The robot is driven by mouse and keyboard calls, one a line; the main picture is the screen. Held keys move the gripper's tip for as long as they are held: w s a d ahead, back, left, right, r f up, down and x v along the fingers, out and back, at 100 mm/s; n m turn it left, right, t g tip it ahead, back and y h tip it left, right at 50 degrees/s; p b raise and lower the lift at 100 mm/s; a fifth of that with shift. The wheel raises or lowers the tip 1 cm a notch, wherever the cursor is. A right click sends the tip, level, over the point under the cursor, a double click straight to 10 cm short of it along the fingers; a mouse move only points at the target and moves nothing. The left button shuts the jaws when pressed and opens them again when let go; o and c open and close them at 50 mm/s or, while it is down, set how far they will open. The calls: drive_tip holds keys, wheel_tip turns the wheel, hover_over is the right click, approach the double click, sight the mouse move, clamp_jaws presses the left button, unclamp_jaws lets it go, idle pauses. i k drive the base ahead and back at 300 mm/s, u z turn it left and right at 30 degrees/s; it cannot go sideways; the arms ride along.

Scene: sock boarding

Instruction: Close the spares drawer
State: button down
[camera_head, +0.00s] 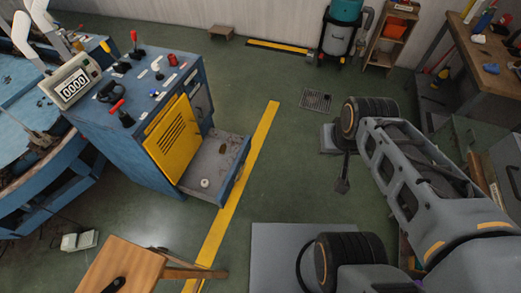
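The spares drawer (236,172) is pulled out from the lower right side of the blue machine cabinet (125,150). Its tray is open to view and holds a small white round part (205,183) and a small dark item (222,149). The drawer's front faces right, toward my arm. My gripper (342,186) hangs down at the end of my arm, to the right of the drawer and apart from it. It is small and dark here, and I cannot tell whether its fingers are open or shut.
A yellow floor line (258,145) runs past the drawer's front. A wooden stool (128,265) stands at the lower left, near the cabinet. A floor drain (316,99) lies farther back. The green floor between the drawer and my gripper is clear.

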sight(223, 171)
drive_tip(key=z, duration=0.1)
drive_tip(key=i, duration=0.95)
drive_tip(key=u, duration=1.7)
